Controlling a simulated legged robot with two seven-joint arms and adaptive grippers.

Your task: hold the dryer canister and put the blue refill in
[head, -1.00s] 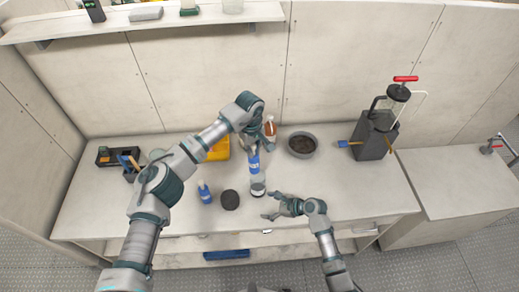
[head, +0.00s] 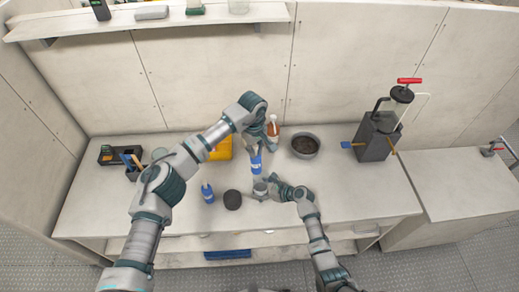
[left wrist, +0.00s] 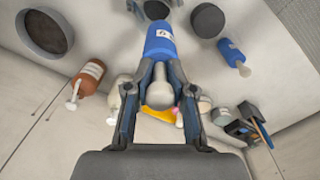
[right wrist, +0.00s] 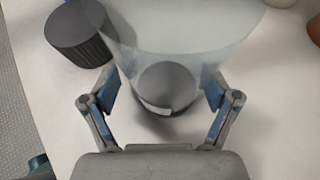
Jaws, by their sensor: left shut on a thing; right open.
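The blue refill (head: 256,165) is a blue bottle with a white neck. My left gripper (head: 257,150) is shut on that neck, and the left wrist view shows the refill's blue body (left wrist: 160,42) beyond the fingers. The clear dryer canister (head: 260,188) stands on the bench just in front of the refill. I cannot tell whether they touch. My right gripper (head: 264,190) is open at the canister. In the right wrist view its fingers (right wrist: 160,90) are on either side of the clear wall (right wrist: 185,30), with a dark round base showing through.
A ridged black cap (head: 232,200) and another blue bottle (head: 207,193) stand left of the canister. Behind are a brown bottle (head: 273,128), a dark-filled bowl (head: 305,145) and a yellow tray (head: 222,150).

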